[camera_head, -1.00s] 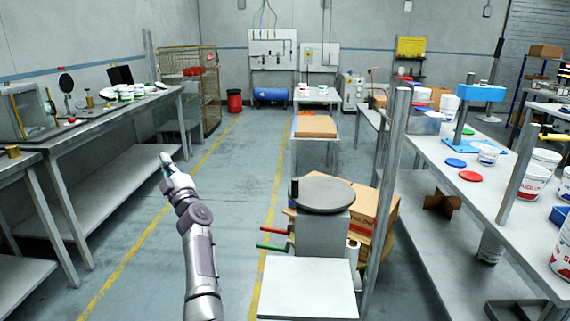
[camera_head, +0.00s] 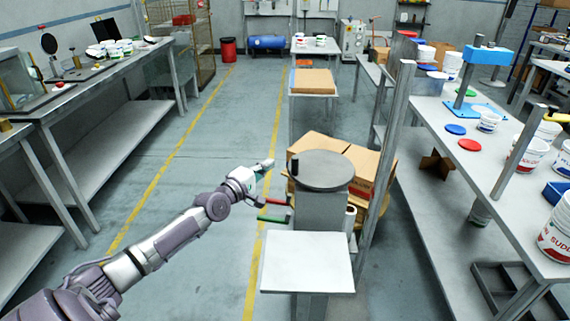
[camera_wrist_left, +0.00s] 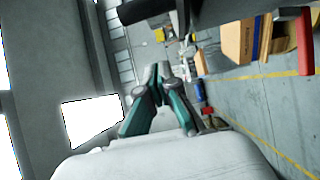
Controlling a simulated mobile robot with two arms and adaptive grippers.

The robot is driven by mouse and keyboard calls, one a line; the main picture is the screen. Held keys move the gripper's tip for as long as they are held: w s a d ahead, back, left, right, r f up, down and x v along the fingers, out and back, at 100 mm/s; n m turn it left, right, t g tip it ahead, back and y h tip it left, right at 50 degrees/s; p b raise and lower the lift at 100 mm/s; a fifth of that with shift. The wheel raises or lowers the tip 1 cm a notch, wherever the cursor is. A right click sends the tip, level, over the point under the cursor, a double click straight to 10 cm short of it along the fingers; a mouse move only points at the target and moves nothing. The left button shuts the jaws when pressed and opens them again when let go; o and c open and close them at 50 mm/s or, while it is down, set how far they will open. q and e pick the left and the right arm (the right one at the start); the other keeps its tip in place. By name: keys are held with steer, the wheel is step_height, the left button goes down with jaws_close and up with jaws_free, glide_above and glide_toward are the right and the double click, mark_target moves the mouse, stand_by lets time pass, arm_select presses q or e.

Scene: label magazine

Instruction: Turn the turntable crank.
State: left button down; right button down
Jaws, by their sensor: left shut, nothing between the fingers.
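The turntable (camera_head: 326,170) is a grey round disc on a grey pedestal (camera_head: 319,212), right of centre in the head view. A short black upright knob (camera_head: 294,163) stands at its left edge. A red-ended handle (camera_head: 273,201) and a green-ended handle (camera_head: 272,219) stick out left from the pedestal. I cannot tell for certain which of these is the crank. My left gripper (camera_head: 268,163) is shut and empty, just left of the black knob and above the red handle. Its shut teal fingers (camera_wrist_left: 163,78) show in the left wrist view, with a red end (camera_wrist_left: 305,40) at upper right. My right gripper is out of view.
A white square plate (camera_head: 307,262) is in front of the pedestal. Cardboard boxes (camera_head: 372,172) lie behind it, and a metal post (camera_head: 385,170) rises to its right. A long bench (camera_head: 500,185) runs along the right. Open floor (camera_head: 185,260) lies left of the pedestal.

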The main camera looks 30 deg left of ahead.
arm_select(q)
steer(key=w+d+p, duration=0.3)
steer(key=w+d, duration=0.1)
stand_by(0.6)
steer(key=shift+a, duration=0.1)
steer(key=shift+s+r+p, duration=0.1)
steer(key=shift+p, duration=0.2)
